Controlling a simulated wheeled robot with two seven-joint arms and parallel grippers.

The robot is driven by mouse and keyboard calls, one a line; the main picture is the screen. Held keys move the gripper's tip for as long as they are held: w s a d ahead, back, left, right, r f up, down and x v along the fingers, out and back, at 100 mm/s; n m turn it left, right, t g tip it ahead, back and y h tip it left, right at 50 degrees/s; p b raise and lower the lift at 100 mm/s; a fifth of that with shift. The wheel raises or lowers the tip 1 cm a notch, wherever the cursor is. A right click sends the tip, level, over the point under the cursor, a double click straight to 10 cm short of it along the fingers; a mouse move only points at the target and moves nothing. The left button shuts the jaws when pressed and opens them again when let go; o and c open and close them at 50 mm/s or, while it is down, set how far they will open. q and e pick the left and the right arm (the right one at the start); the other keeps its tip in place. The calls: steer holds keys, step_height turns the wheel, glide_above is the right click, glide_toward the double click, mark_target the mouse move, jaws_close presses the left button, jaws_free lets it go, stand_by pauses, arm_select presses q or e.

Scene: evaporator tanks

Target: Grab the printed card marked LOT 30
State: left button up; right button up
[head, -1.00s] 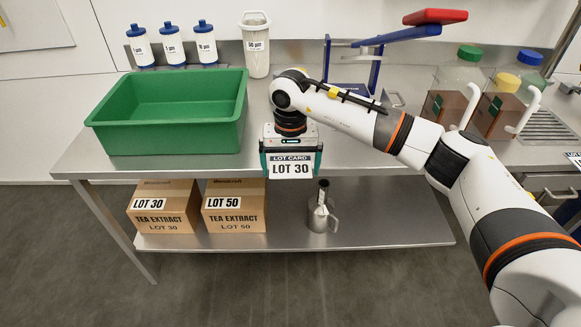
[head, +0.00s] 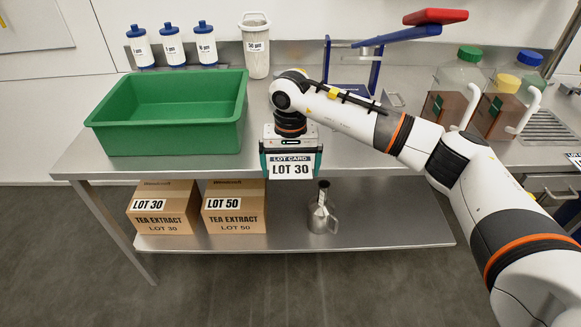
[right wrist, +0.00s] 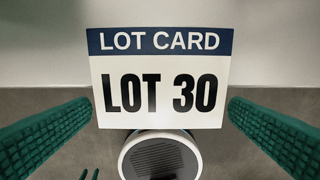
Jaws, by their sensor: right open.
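The printed card marked LOT 30 (head: 291,171) has a dark blue LOT CARD band above large black letters. It is at the front edge of the steel table. My right gripper (head: 291,166) points down there, with one green finger on each side of the card. In the right wrist view the card (right wrist: 160,80) faces the camera, between the two open fingers (right wrist: 160,108). A gap shows between the card and each finger. What supports the card is hidden. My left gripper is not in view.
A green bin (head: 170,138) stands on the table (head: 350,155) left of my right gripper. A blue stand with a red top (head: 435,16) is behind my right arm. Below, the shelf (head: 390,232) holds two cartons, LOT 30 (head: 163,222) and LOT 50 (head: 235,220), and a metal jug (head: 321,215).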

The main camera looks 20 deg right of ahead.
steer(key=shift+f, duration=0.15)
stand_by(0.3)
steer(key=shift+c, duration=0.6)
steer(key=c, duration=0.6)
